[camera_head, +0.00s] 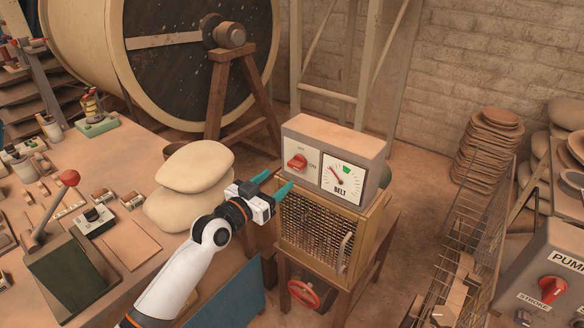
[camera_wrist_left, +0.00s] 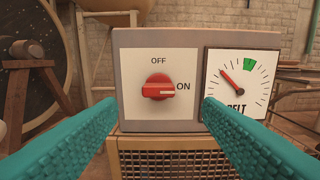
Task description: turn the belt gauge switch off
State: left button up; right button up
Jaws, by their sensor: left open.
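The belt gauge box (camera_head: 334,140) is a grey box on a mesh-fronted wooden cabinet. Its red rotary switch (camera_head: 297,162) is on the left of its face and the BELT dial (camera_head: 343,175) on the right. In the left wrist view the red switch (camera_wrist_left: 158,87) lies level, its white mark pointing right at ON; OFF is printed above it. The dial needle (camera_wrist_left: 231,82) points up-left, away from the green band. My left gripper (camera_head: 276,183) is open and empty, its teal fingers short of the box. In the wrist view the switch appears between the fingers, apart from them. My right gripper is not in view.
A bench (camera_head: 138,239) with a red-knobbed lever (camera_head: 69,178) and small parts is at the left. Pale stacked sacks (camera_head: 194,167) are beside my left arm. A red handwheel (camera_head: 304,293) is below the cabinet. A PUMP box (camera_head: 547,270) and wire rack stand at the right.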

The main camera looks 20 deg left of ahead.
aim_at(293, 167)
pick_arm(q)
jog(key=x, duration=0.7)
jog(key=shift+w+f, duration=0.1)
jog(key=shift+w, duration=0.25)
jog(key=c, duration=1)
